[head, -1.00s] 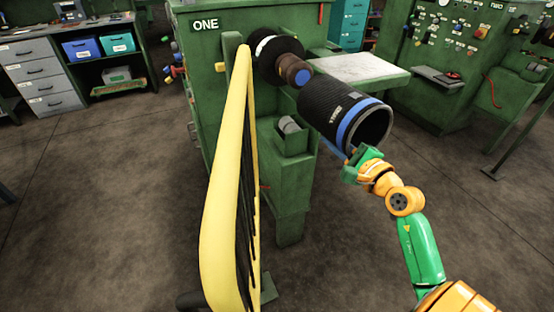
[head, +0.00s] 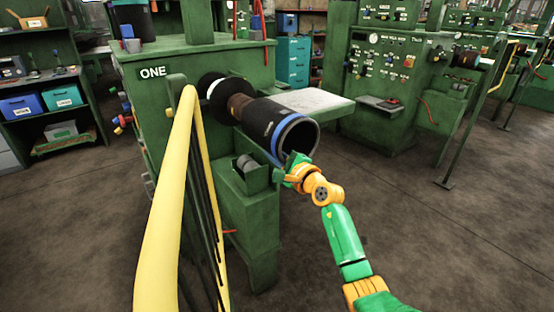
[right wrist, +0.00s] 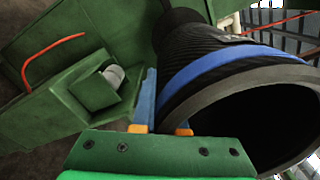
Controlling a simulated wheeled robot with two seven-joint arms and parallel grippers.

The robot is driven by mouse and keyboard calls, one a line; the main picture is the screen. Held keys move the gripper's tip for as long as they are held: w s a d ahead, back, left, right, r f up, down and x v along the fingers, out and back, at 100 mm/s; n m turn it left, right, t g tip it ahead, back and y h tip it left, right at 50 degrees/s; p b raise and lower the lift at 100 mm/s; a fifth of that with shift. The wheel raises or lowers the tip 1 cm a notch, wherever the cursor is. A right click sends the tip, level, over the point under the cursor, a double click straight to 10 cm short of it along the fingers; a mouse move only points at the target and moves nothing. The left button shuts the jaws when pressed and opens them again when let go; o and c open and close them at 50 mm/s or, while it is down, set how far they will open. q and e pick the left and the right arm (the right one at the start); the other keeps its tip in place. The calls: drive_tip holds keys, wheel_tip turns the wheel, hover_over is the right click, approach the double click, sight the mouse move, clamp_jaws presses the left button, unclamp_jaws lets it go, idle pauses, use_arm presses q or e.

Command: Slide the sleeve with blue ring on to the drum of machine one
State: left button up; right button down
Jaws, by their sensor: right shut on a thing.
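The black sleeve with the blue ring (head: 270,117) is held tilted before machine one (head: 150,90), its open near end facing me. My right gripper (head: 291,161) is shut on the lower left of its near rim, beside the blue ring. The right wrist view also shows the sleeve (right wrist: 205,52) and the gripper's fingertips (right wrist: 166,122) at its rim. The drum (head: 238,104) shows brown between the black flange and the sleeve's far end. The sleeve's far end overlaps the drum's tip in the picture; I cannot tell whether it is around it. My left gripper is out of view.
A yellow guard rail (head: 163,200) stands close at the left of the drum. A green bracket box (head: 262,178) is below the sleeve. A grey-topped shelf (head: 312,101) lies behind it. Another machine (head: 385,85) stands at the right. The floor at the right is open.

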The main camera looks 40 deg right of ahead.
drive_tip(key=shift+w+r, duration=0.1)
drive_tip(key=shift+r, duration=0.05)
drive_tip(key=shift+w+d+b, duration=0.15)
drive_tip(key=shift+w+b, duration=0.6)
drive_tip(key=shift+w, duration=0.35)
drive_tip(key=w+b, duration=0.2)
drive_tip(key=shift+w+d+f, duration=0.1)
drive_tip(key=shift+w+f, duration=0.1)
drive_tip(key=shift+w, duration=0.1)
drive_tip(key=shift+w+d+b, duration=0.1)
drive_tip(key=shift+w+b, duration=0.6)
drive_tip(key=shift+w+r, duration=0.15)
